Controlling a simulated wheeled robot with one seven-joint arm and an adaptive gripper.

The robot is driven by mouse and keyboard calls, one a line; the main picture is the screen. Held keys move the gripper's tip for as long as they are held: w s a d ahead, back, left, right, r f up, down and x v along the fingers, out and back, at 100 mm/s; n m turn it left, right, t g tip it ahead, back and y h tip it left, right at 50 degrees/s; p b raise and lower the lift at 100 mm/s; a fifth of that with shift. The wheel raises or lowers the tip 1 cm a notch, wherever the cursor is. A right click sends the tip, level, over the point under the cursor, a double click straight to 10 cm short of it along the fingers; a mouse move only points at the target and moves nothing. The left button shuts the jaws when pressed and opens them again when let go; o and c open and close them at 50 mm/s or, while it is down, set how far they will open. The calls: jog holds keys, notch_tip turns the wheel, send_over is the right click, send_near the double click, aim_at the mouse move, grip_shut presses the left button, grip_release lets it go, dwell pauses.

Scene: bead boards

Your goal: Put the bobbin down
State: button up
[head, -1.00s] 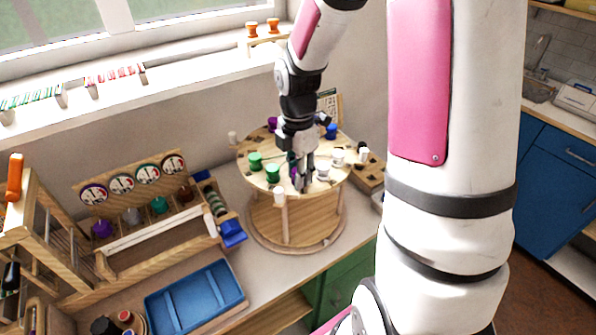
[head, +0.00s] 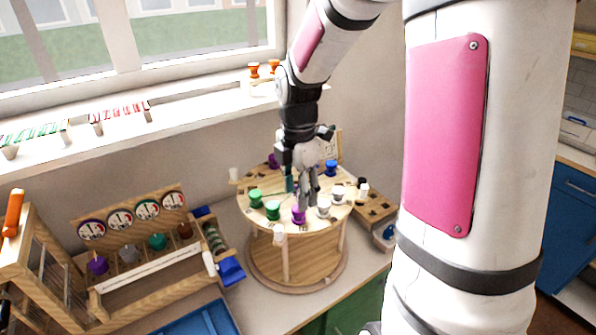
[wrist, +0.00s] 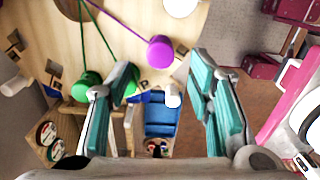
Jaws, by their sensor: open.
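A purple bobbin (head: 299,215) stands near the front edge of the round wooden board (head: 262,196), between a green bobbin (head: 272,210) and a white one (head: 323,207). In the wrist view the purple bobbin (wrist: 160,52) has a purple thread running from it to the upper left. My gripper (head: 302,187) is open, just above and behind the purple bobbin in the head view. In the wrist view my fingers (wrist: 161,80) are spread wide, with nothing held between them. The bobbin looks free of both fingers.
Several other bobbins stand around the board's rim, including a blue one (head: 331,168) and another green one (head: 255,197). A wooden rack with dials (head: 130,262) stands left of the board. A blue tray (head: 200,322) lies in front.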

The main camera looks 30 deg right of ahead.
jog(key=s+a+r+m+t+h, duration=0.1)
jog(key=s+a+r+m, duration=0.25)
jog(key=r, duration=0.25)
jog(key=s+a+r+m+t, duration=0.1)
jog(key=s+a+r+m, duration=0.2)
jog(key=r, duration=0.4)
jog(key=s+a+r+m+t, duration=0.1)
jog(key=s+a+m, duration=0.1)
jog(key=s+m, duration=0.2)
jog(key=s+a+r+m+t+y, duration=0.1)
jog(key=s+a+m+t, duration=0.1)
jog(key=s+m, duration=0.3)
jog(key=m, duration=0.3)
jog(key=shift+s+a+r+t, duration=0.25)
jog(key=shift+r+t, duration=0.05)
jog(key=shift+r, duration=0.05)
jog(key=shift+w+f+b, duration=0.65)
jog(key=shift+w+b, duration=0.1)
